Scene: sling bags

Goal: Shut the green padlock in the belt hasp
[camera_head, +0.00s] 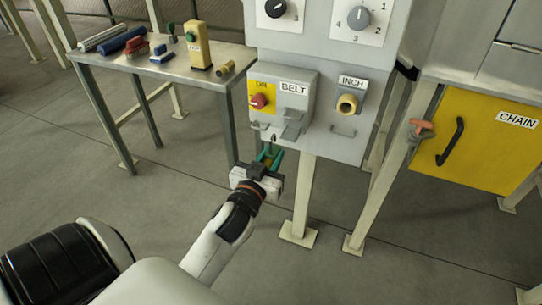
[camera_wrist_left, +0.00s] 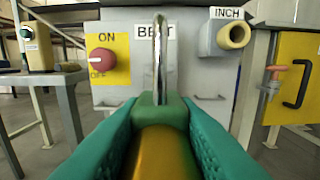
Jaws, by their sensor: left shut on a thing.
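My left gripper (camera_head: 268,155) is shut on the green padlock (camera_wrist_left: 160,112), just below and in front of the grey BELT box (camera_head: 297,103). In the left wrist view the padlock's steel shackle (camera_wrist_left: 159,55) stands upright, seen nearly edge-on, across the BELT label. I cannot tell whether the shackle is open or through anything. The teal fingers hold the padlock from both sides, with a golden surface (camera_wrist_left: 165,155) between them. The belt hasp's grey tabs (camera_head: 290,132) project from the lower box in the head view. My right gripper is not in view.
A red switch knob (camera_head: 258,101) is on the box's yellow plate. The INCH button (camera_head: 346,104) is at its right. A side table (camera_head: 165,70) at left holds several small items. A yellow CHAIN panel (camera_head: 485,140) with a black handle is at right.

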